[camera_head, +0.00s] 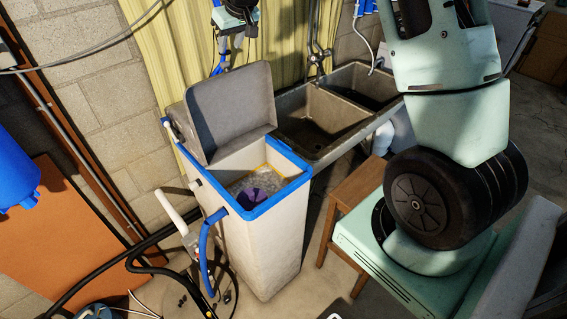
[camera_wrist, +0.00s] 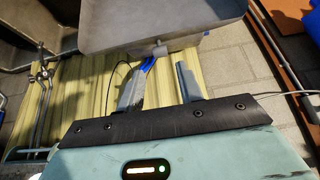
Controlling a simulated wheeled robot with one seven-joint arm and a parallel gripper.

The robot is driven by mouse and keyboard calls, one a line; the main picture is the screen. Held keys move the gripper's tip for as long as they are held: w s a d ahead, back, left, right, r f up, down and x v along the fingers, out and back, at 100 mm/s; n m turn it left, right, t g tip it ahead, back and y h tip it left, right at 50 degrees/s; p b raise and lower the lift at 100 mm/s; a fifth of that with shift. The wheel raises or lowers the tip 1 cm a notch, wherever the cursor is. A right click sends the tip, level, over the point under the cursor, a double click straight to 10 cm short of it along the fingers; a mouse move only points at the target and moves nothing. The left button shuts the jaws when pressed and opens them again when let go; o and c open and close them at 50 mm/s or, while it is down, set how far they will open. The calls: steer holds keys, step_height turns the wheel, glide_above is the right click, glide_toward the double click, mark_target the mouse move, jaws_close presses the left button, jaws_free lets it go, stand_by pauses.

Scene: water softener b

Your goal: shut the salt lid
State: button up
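The salt lid (camera_head: 232,98) is a grey cover standing raised at the back of the white softener cabinet (camera_head: 268,245), which has a blue rim. The cabinet's top is open, showing pale salt (camera_head: 262,181) and a purple object (camera_head: 251,198) inside. My gripper (camera_head: 230,57) hangs pointing down behind the raised lid, near its upper edge. In the wrist view, the grey lid (camera_wrist: 160,22) fills the top middle, just beyond my gripper (camera_wrist: 165,65). Its two fingers are spread with nothing visible between them. I cannot tell whether a fingertip touches the lid.
A double sink (camera_head: 318,120) stands right of the cabinet, and a wooden stool (camera_head: 352,190) is in front of it. A yellow curtain (camera_head: 160,45) hangs behind the lid. A blue hose (camera_head: 206,245) and black hoses lie at the cabinet's front left.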

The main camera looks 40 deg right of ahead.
mark_target(226, 63)
steer(key=b+x, duration=0.1)
steer(key=x, duration=0.6)
steer(key=shift+w+f, duration=0.15)
steer(key=shift+f, duration=0.1)
steer(key=shift+c, duration=0.6)
steer(key=c, duration=0.5)
steer(key=shift+r, duration=0.1)
steer(key=shift+b, duration=0.35)
steer(key=s+b, duration=0.1)
steer(key=s, duration=0.2)
steer(key=s+f+b, duration=0.1)
steer(key=s+b, duration=0.1)
steer(key=s, duration=0.1)
steer(key=s+b, duration=0.2)
steer(key=shift+s+d+f, duration=0.15)
steer(key=shift+s+f, duration=0.2)
steer(key=shift+s, duration=0.05)
